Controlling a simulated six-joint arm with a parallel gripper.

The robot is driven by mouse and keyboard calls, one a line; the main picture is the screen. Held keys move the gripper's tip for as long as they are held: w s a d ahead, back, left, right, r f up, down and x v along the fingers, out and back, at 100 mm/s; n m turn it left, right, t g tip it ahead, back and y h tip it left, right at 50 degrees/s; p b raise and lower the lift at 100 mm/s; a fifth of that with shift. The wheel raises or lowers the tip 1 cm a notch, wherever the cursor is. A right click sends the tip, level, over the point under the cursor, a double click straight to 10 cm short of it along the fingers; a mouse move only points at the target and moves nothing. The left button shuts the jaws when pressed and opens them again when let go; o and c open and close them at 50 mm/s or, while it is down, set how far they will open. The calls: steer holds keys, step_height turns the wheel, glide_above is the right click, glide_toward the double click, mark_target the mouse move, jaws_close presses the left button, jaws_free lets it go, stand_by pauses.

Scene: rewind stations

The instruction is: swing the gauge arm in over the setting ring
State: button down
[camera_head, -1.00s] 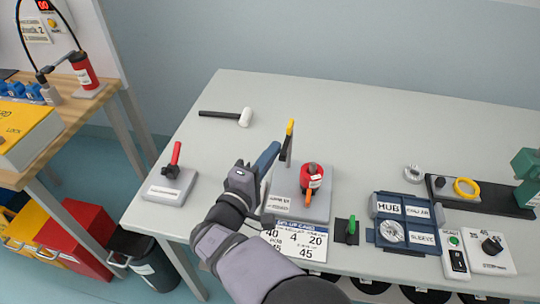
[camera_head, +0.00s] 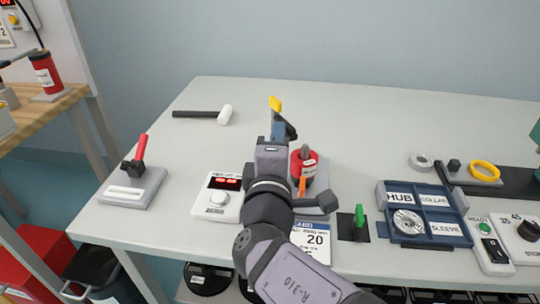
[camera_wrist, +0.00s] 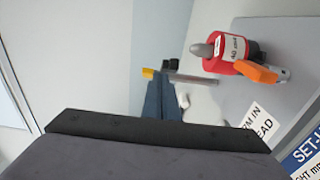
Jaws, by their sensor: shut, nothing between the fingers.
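A gauge stand has a grey base (camera_wrist: 236,90) with a partly readable label in the wrist view. Its arm shows a yellow tip (camera_head: 275,103) and a dark joint. The tip shows in the wrist view (camera_wrist: 148,73), with a grey bar behind it. A red cylinder (camera_head: 303,160) with a grey rounded top and orange lever stands on the base. It also shows in the wrist view (camera_wrist: 231,55). I cannot tell which part is the setting ring. My gripper (camera_head: 278,131) is shut and empty, its blue fingers (camera_wrist: 163,98) close beside the arm; contact is unclear.
A readout box (camera_head: 217,197) is left of my arm, and a red-handled lever block (camera_head: 134,186) farther left. A mallet (camera_head: 203,114) lies behind. Right are a green lever (camera_head: 360,222), a blue sorting tray (camera_head: 425,229) and a yellow ring (camera_head: 484,172).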

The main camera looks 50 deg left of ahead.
steer(key=shift+w+d+f+b, duration=0.2)
steer(key=shift+w+b, duration=0.3)
steer(key=shift+b, duration=0.7)
steer(key=shift+w+d+f+b, duration=0.1)
steer(key=shift+w+d+b, duration=0.3)
steer(key=shift+b, duration=0.75)
steer(key=shift+w+d+r+b, duration=0.15)
steer(key=shift+w+r+b, duration=0.35)
steer(key=shift+b, duration=0.5)
steer(key=shift+w+f, duration=0.1)
steer(key=shift+s+f, duration=0.15)
steer(key=shift+s, duration=0.35)
steer(key=s+d+b, duration=0.2)
steer(key=s+d, duration=0.3)
steer(key=d, duration=0.5)
